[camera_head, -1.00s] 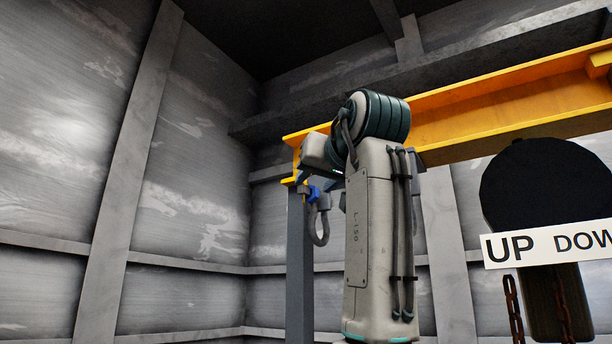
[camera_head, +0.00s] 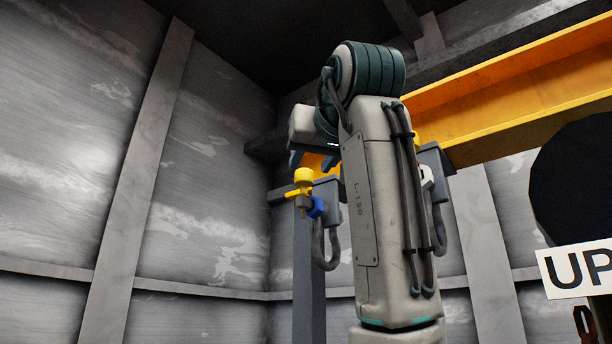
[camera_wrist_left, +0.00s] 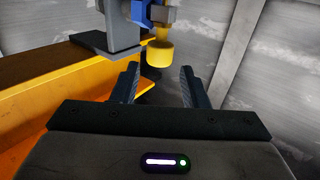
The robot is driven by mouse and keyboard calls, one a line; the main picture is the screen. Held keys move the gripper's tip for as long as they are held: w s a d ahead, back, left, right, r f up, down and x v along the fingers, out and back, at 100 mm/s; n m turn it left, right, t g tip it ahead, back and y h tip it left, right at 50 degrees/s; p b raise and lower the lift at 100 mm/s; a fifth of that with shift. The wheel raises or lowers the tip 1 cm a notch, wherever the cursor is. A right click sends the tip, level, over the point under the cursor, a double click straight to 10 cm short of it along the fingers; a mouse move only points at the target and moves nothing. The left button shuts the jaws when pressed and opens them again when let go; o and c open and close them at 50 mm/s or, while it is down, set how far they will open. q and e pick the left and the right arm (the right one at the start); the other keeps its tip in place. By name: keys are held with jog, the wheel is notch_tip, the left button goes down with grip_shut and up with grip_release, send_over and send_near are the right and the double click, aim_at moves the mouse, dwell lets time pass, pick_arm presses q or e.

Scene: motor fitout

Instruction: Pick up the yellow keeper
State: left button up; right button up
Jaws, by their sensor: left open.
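The yellow keeper (camera_head: 304,175) is a short round cap with a narrower yellow part below it, by a blue fitting (camera_head: 316,207) on a grey bracket. In the left wrist view the keeper (camera_wrist_left: 160,53) appears at the top centre, with the blue fitting (camera_wrist_left: 142,12) above it. My left gripper (camera_wrist_left: 160,80) is open and empty. In that view the keeper lies just beyond and between its fingertips, with no visible contact. In the head view my left gripper (camera_head: 314,160) is partly hidden by its own wrist, beside the keeper. My right gripper is not in view.
A yellow beam (camera_head: 490,100) runs behind my arm to the upper right. A grey post (camera_head: 309,270) stands below the bracket, with a grey hooped part (camera_head: 325,250) beside it. A white "UP" sign (camera_head: 580,270) and dark round shape (camera_head: 580,185) are at right.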

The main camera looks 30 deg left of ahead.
aim_at(308, 171)
pick_arm(q)
jog(key=x, duration=0.2)
jog(key=shift+w+a+p, duration=0.1)
jog(key=shift+a+p, duration=0.2)
jog(key=shift+a, duration=0.05)
jog(key=p+x, duration=0.1)
jog(key=x, duration=0.1)
jog(key=p+x, duration=0.1)
jog(key=x, duration=0.1)
jog(key=shift+w+p, duration=0.35)
jog(key=shift+p, duration=0.05)
jog(key=shift+w+a, duration=0.1)
jog(key=shift+a, duration=0.15)
jog(key=shift+a+f, duration=0.1)
jog(key=shift+a, duration=0.1)
jog(key=shift+d, duration=0.25)
jog(key=c, duration=0.7)
jog(key=shift+a, duration=0.1)
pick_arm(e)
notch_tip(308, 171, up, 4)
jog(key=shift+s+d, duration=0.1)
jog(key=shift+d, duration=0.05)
